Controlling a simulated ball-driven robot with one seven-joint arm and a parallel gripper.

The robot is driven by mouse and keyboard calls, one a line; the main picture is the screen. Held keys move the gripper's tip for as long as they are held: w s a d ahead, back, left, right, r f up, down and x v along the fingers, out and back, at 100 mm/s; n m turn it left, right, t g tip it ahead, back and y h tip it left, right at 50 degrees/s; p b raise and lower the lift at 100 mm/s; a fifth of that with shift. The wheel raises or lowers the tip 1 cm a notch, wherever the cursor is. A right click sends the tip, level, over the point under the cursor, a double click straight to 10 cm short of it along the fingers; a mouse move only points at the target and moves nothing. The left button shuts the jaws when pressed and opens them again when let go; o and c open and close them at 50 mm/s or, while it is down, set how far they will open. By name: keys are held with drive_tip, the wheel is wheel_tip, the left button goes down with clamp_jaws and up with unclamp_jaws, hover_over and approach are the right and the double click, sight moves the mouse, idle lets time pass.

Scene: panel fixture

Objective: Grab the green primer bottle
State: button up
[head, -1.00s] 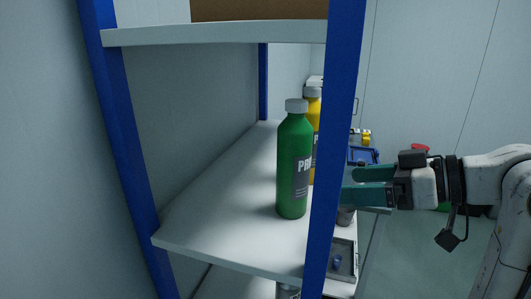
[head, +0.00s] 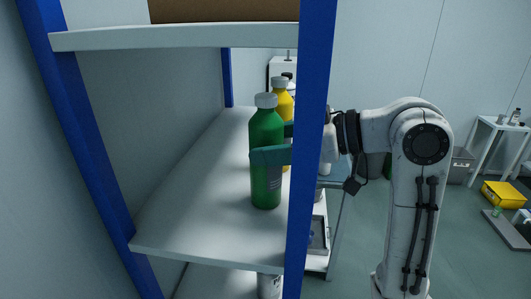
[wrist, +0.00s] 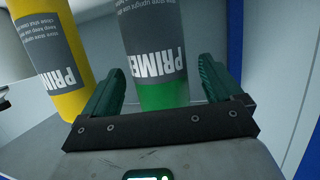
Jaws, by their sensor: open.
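The green primer bottle (head: 266,190), with a grey cap and dark label, stands upright on the middle shelf (head: 190,205). My gripper (head: 272,145) reaches in from the right at mid-bottle height. One teal finger crosses in front of the bottle; the other is mostly hidden behind it. In the wrist view the green bottle (wrist: 162,95) is between the two open fingers of my gripper (wrist: 161,84). A gap shows beside the right finger; contact on the left is hard to tell.
A yellow primer bottle (head: 283,97) stands close behind the green one; in the wrist view it is left of the fingers (wrist: 45,50). A blue post (head: 312,130) stands in front of my wrist. An upper shelf (head: 180,38) hangs above. The shelf's left part is clear.

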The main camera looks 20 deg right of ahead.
drive_tip(key=shift+x, duration=1)
drive_tip(key=c, duration=1.2)
drive_tip(key=shift+c, duration=0.3)
drive_tip(key=shift+d+r, duration=0.1)
